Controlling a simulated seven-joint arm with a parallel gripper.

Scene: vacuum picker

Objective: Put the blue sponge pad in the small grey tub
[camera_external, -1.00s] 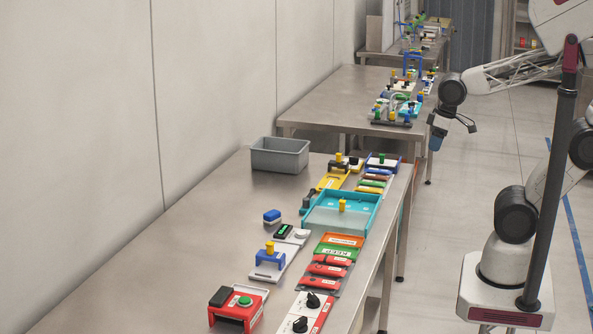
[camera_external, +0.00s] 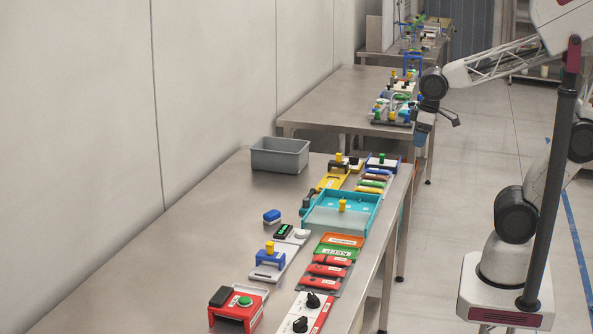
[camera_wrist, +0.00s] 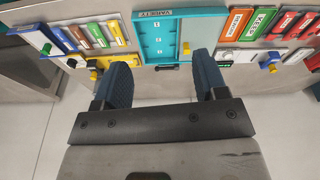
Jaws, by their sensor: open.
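A small blue block (camera_external: 271,216) with a pale lower part, which looks like the blue sponge pad, lies on the near steel table, left of the row of devices. The small grey tub (camera_external: 280,155) stands at the far left part of that table and looks empty, though its floor is partly hidden. I cannot make out the pad or tub in the wrist view.
A turquoise tray (camera_external: 341,212) with a yellow knob sits at the table's right side. Red, yellow and green devices line that edge, including a red box (camera_external: 238,310) in front. The left half of the steel table (camera_external: 190,240) is clear.

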